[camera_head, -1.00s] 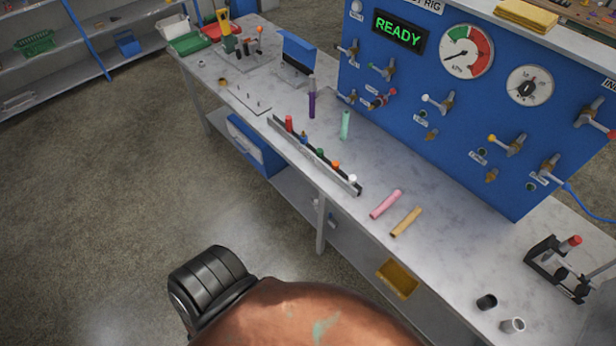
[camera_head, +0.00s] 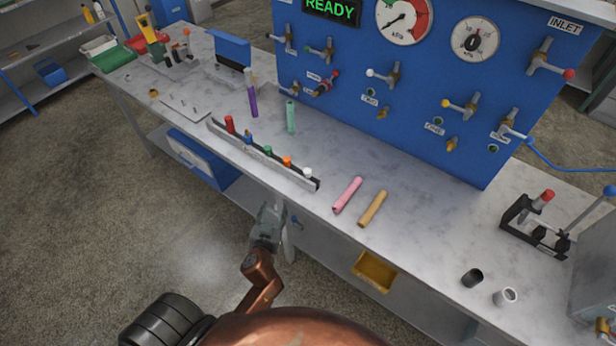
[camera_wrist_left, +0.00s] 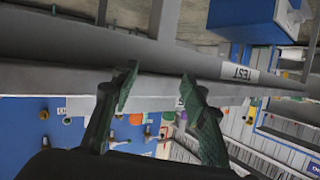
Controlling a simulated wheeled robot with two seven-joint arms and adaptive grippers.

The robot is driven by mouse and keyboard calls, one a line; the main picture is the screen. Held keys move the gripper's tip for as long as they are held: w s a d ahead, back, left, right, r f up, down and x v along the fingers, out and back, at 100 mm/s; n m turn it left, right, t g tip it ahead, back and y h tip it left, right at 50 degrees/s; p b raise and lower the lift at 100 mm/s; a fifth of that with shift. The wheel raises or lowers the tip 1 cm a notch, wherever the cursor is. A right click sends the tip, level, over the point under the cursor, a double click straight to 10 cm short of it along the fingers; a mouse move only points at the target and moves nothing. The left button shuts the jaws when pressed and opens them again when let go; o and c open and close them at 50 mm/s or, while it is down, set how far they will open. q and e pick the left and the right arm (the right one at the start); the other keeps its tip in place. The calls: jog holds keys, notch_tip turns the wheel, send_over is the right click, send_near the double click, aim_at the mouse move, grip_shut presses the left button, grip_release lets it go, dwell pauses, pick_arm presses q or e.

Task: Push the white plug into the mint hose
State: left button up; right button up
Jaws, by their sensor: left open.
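The white plug (camera_head: 308,173) sits at the right end of the long plug rack (camera_head: 262,158) on the bench. The mint hose (camera_head: 291,117) stands upright on the bench behind the rack. My left gripper (camera_head: 271,208) is in front of the bench's front edge, short of the rack and apart from the plug. In the left wrist view its two green-grey fingers (camera_wrist_left: 160,86) are spread with nothing between them. I cannot make out the white plug or the mint hose in that view. My right gripper is not in view.
Red, blue, green and orange plugs fill the rack. A purple hose (camera_head: 253,100) stands left of the mint one. Pink (camera_head: 347,194) and tan (camera_head: 372,208) hoses lie to the right. The blue panel (camera_head: 420,120) rises behind. A yellow bin (camera_head: 374,271) is below the bench edge.

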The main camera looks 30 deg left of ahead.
pick_arm(q)
notch_tip(320, 180, up, 4)
jog(key=y, duration=0.1)
jog(key=m+t+h, duration=0.1)
jog(key=t+h, duration=0.2)
jog(key=t, duration=0.1)
send_near(306, 176)
jog(key=w, duration=0.1)
jog(key=w+a, duration=0.1)
jog(key=w+f, duration=0.1)
jog(key=shift+a, duration=0.35)
jog(key=w, duration=0.2)
jog(key=shift+w+d+r+t, duration=0.2)
jog(key=shift+w+t, duration=0.1)
jog(key=shift+t, duration=0.1)
jog(key=x, duration=0.5)
jog(key=shift+w+a+f, duration=0.15)
jog(key=shift+w+a, duration=0.05)
jog(key=shift+w, duration=0.1)
jog(key=shift+c, duration=0.3)
grip_shut()
jog(key=shift+p, duration=0.3)
